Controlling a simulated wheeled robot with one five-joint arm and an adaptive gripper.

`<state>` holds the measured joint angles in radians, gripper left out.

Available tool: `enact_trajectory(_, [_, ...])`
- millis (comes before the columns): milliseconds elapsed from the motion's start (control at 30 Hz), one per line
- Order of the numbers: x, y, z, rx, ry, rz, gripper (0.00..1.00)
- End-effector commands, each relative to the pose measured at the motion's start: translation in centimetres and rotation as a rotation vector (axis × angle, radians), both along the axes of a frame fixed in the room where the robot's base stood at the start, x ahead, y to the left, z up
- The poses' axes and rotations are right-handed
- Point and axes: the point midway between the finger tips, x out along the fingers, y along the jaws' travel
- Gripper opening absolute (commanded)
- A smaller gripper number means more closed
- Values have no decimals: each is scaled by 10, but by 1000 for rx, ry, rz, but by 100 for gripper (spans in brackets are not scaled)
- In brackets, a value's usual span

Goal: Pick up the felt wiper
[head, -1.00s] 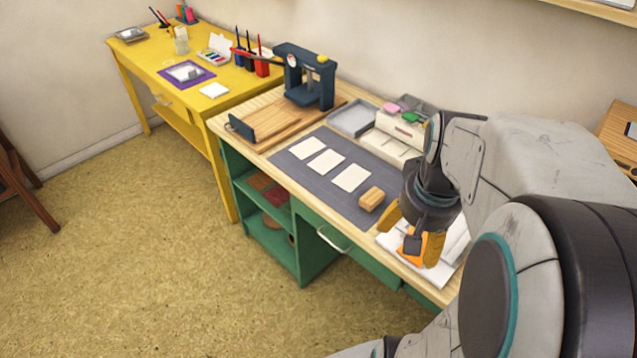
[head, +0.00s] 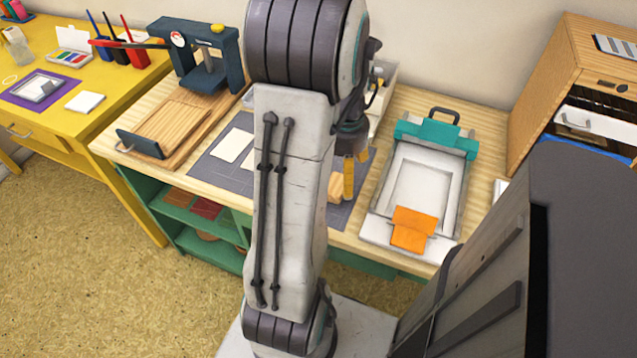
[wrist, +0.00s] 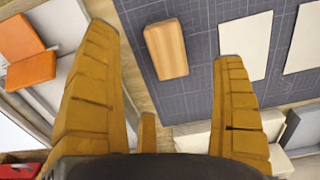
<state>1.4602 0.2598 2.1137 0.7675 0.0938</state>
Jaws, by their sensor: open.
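An orange folded piece (head: 413,228), felt-like in look, lies over the front edge of the white press frame in the head view; it also shows at upper left in the wrist view (wrist: 27,52). A small wooden block (wrist: 166,50) lies on the dark grid mat; the head view shows part of it (head: 335,187). The pictures do not settle which is the felt wiper. My gripper (wrist: 165,47) is open and empty, with yellow fingers, and the block appears between its fingertips in the wrist view. In the head view my gripper (head: 349,177) is near the block, partly hidden by my arm.
White cards (wrist: 243,40) lie on the grid mat (wrist: 197,80). The press frame (head: 377,222) with its teal clamp (head: 436,138) stands to the right. A pale organizer (head: 384,90) stands behind, and a wooden cabinet (head: 560,75) at far right. A stamping press (head: 200,60) stands left.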

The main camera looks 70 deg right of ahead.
Motion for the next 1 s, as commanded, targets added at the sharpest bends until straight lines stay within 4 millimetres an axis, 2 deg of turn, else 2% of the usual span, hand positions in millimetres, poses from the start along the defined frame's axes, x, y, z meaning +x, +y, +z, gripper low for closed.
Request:
enact_trajectory(267, [0, 1, -23, 3, 0, 0, 89])
enact_trajectory(600, [1, 1, -61, 3, 0, 0, 89])
enact_trajectory(1000, [1, 0, -67, 1, 0, 1, 89])
